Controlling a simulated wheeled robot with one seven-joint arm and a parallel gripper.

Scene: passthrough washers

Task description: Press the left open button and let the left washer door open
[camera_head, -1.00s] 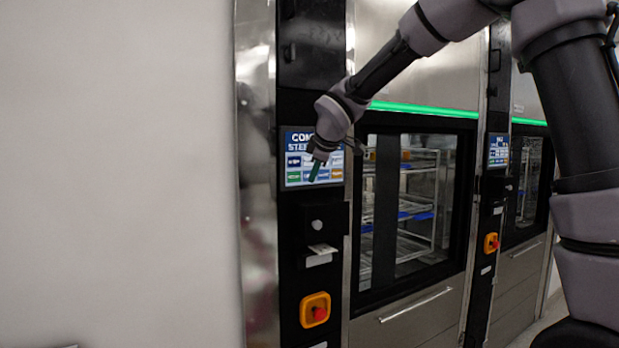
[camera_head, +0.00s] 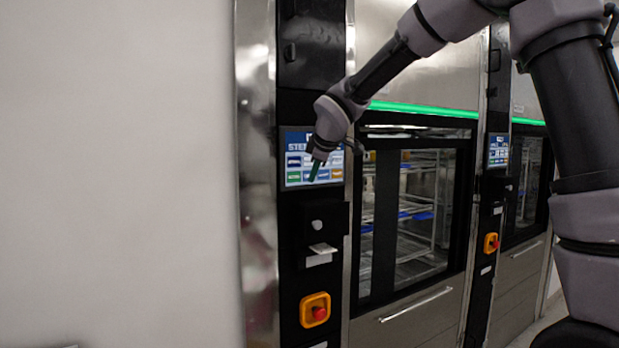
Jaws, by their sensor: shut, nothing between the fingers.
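The left washer's control screen (camera_head: 294,178) is lit, with rows of coloured buttons under a blue header. My gripper (camera_head: 315,171) is shut and empty, with its tips in front of the screen's lower middle. It hides part of the header and some buttons; I cannot tell whether the tips touch. The left washer door (camera_head: 384,215) is a dark-framed glass panel to the right of the screen. Its top edge sits a little below the top of the opening, under a green light strip. Racks show behind the glass.
An orange emergency stop box (camera_head: 315,310) with a red button sits below the screen. A second washer with its own screen (camera_head: 498,150) stands at the right. A blank pale wall (camera_head: 120,170) fills the left. My arm spans the upper right.

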